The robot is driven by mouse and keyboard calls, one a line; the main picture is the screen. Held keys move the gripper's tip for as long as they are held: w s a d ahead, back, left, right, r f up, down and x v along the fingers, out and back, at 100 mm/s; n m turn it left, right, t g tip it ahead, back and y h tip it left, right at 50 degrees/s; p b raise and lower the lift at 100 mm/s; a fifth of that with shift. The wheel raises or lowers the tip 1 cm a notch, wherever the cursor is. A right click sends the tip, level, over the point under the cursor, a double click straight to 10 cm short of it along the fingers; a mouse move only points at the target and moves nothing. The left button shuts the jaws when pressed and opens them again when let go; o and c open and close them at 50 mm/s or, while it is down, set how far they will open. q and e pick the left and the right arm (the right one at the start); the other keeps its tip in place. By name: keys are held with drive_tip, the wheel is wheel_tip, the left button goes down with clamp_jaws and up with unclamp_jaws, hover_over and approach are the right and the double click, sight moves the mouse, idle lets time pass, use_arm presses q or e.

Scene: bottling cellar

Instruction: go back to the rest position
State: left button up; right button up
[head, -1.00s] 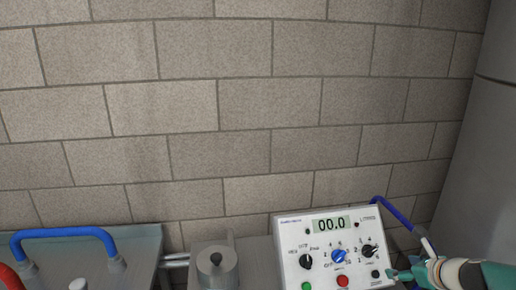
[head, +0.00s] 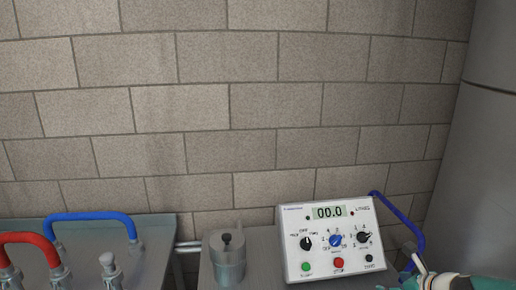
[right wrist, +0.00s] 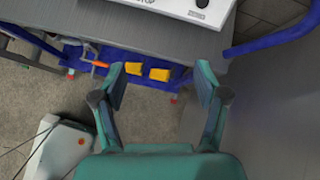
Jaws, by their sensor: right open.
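My right gripper (right wrist: 163,88) is open and empty in the right wrist view, its two teal fingers spread apart above the floor, near the front edge of the grey bench. In the head view only part of my right arm shows at the bottom right corner, beside the control box (head: 330,238). The white control box has a display reading 00.0, several knobs and coloured buttons. Its corner also shows at the top of the right wrist view (right wrist: 185,8). My left gripper is not in either view.
A grey bench (right wrist: 165,48) carries the control box and a metal canister (head: 228,262). Red (head: 30,238) and blue (head: 92,216) hoses stand at the left. A blue pipe (right wrist: 268,43) runs right of the gripper. Yellow items (right wrist: 159,74) lie low under the bench. A white box (right wrist: 60,145) stands on the floor.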

drive_tip(key=s+a+f+n+g+y, duration=0.1)
drive_tip(key=s+a+f+n+g, duration=0.1)
drive_tip(key=s+a+f, duration=0.35)
drive_tip(key=s+a+f+n+g, duration=0.2)
drive_tip(key=a+f+n, duration=0.1)
drive_tip(key=a+f, duration=0.4)
drive_tip(key=s+a+f+n+g+y, duration=0.1)
drive_tip(key=s+a+f+n+g, duration=0.15)
drive_tip(key=a+f, duration=0.35)
drive_tip(key=s+a+f+n+g, duration=0.1)
drive_tip(key=s+a+f+n, duration=0.2)
drive_tip(key=s+n, duration=0.6)
drive_tip(key=s+a+f+n+g, duration=0.1)
drive_tip(key=s+a+f+n, duration=0.3)
drive_tip(key=s+n, duration=0.5)
drive_tip(key=shift+a+f+n, duration=0.25)
drive_tip(key=shift+f+n, duration=1.05)
drive_tip(key=shift+n, duration=0.65)
